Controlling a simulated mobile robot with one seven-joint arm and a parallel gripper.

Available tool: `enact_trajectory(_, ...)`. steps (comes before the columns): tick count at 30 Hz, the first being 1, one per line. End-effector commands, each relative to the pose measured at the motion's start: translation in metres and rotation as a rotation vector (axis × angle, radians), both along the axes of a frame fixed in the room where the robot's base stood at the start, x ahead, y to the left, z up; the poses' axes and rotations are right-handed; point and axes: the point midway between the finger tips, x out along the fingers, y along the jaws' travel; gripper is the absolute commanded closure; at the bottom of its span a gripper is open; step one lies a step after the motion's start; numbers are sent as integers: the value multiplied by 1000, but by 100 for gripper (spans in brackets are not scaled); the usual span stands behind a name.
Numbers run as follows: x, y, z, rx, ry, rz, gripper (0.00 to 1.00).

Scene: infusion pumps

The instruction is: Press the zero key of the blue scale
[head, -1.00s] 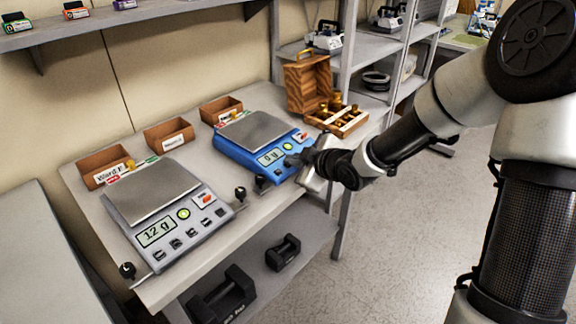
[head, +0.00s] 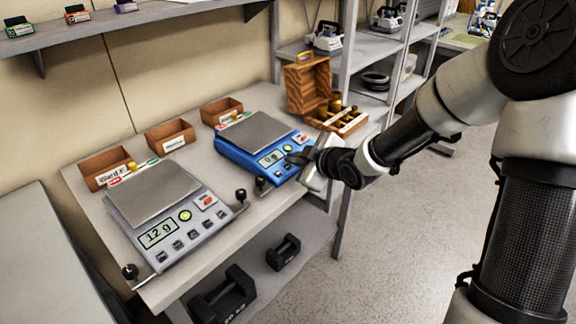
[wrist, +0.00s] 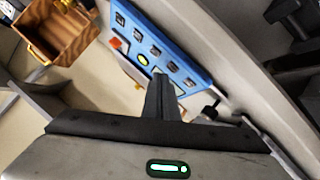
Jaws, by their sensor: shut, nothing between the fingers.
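The blue scale (head: 228,150) stands on the bench with a grey pan (head: 257,131), and its display (head: 271,158) appears to read 0 g. My gripper (head: 293,158) is shut and empty, over the scale's front right part, hiding some keys in the head view. In the wrist view the blue scale (wrist: 166,41) shows a row of several dark keys, a round yellow-green mark and an orange key. My shut fingertips (wrist: 160,76) are beside this row, by its middle keys. The key labels are too small to read, and contact cannot be told.
A grey scale (head: 210,226) reading 12 g stands to the left. An open wooden weight box (head: 308,84) is just behind my gripper. Wooden bins (head: 170,136) line the wall side. Black weights (head: 284,252) sit on the lower shelf.

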Motion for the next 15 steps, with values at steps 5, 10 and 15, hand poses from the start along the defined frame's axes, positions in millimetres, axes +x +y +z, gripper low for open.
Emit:
enact_trajectory(5,-1,-2,10,0,-1,-1,100)
enact_trajectory(10,-4,-5,28,-1,-1,-1,100)
enact_trajectory(15,-7,-8,44,-1,-1,0,100)
